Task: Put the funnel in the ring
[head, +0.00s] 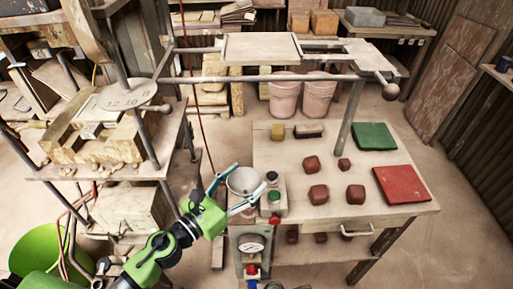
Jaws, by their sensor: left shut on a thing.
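My left gripper (241,183) reaches in from the lower left, its two pale blue fingers on either side of a pale grey, round-mouthed funnel (244,180). It is shut on the funnel, mouth up, at the left front edge of the worktable (300,150). The funnel's lower end is hidden by the gripper and arm. I cannot make out the ring; it may be hidden behind the funnel or the gripper. My right gripper is not in view.
A control box (272,201) with green and dark buttons stands just right of the funnel. A gauge panel (252,247) with red knobs is below. Several brown clay lumps (318,194), a green tile (374,136) and a red tile (401,184) lie on the table.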

